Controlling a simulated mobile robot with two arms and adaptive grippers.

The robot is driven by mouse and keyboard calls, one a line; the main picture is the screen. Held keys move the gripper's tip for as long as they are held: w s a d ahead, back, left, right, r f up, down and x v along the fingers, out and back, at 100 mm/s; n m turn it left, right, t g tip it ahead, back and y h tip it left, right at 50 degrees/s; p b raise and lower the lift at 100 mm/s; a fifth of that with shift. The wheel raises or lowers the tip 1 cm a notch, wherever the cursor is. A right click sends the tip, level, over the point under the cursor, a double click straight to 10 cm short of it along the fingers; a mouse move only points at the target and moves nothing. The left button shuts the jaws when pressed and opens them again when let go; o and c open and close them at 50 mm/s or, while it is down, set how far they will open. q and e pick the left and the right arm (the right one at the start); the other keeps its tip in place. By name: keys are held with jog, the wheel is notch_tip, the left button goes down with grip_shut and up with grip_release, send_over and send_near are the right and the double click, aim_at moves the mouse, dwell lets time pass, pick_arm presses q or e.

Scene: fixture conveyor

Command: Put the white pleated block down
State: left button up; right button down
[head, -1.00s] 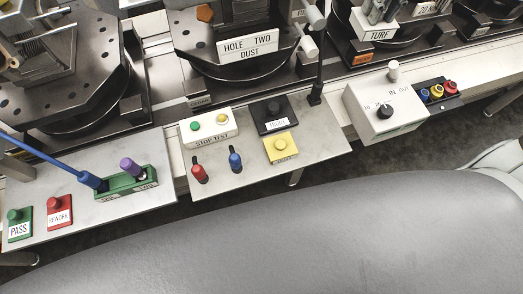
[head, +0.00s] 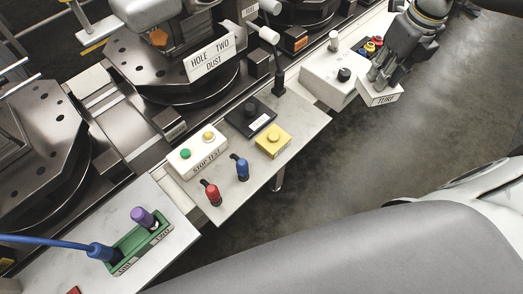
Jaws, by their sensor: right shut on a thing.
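A white block labelled TURF (head: 382,97) is in my right gripper (head: 384,79) at the upper right of the head view. The gripper points down and is shut on the block, with dark fingers over its top. The block's labelled front face shows; I cannot make out its pleats. It hangs at the right side of the white control box, over the front edge of the line; whether it touches anything beneath I cannot tell. My left gripper is not in view.
The white control box (head: 330,76) with a dark knob stands left of the block. Red, yellow and blue buttons (head: 372,45) lie behind the gripper. A grey shelf (head: 240,196) carries switches and a STOP TEST box (head: 197,152). A round HOLE TWO fixture (head: 170,84) stands behind. Grey floor lies in front.

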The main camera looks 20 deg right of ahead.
aim_at(376, 93)
jog(key=shift+n, duration=0.6)
jog(key=a+f, duration=0.1)
jog(key=s+a+f+b, duration=0.1)
jog(key=f, duration=0.1)
jog(key=a+f+b, duration=0.1)
jog(key=f, duration=0.1)
jog(key=shift+s+f, duration=0.15)
jog(key=shift+s, duration=0.2)
jog(key=w+a+f+n+b, duration=0.1)
jog(key=a+f+n+b, duration=0.1)
jog(key=a, duration=0.4)
jog(key=w+a+f+n+b, duration=0.1)
jog(key=a+f+n+b, duration=0.15)
jog(key=a, duration=0.25)
jog(key=shift+y, duration=0.3)
jog(key=w+d+f, duration=0.1)
jog(key=w+f, duration=0.2)
jog(key=w, duration=0.1)
jog(key=w+d+f+p, duration=0.1)
jog(key=w+d+f, duration=0.1)
jog(key=w+f, duration=0.1)
jog(key=w+d+f+p, duration=0.1)
jog(key=w+f, duration=0.2)
jog(key=w, duration=0.3)
jog(key=shift+d+f, duration=0.2)
notch_tip(376, 93, down, 3)
jog(key=shift+p, duration=0.4)
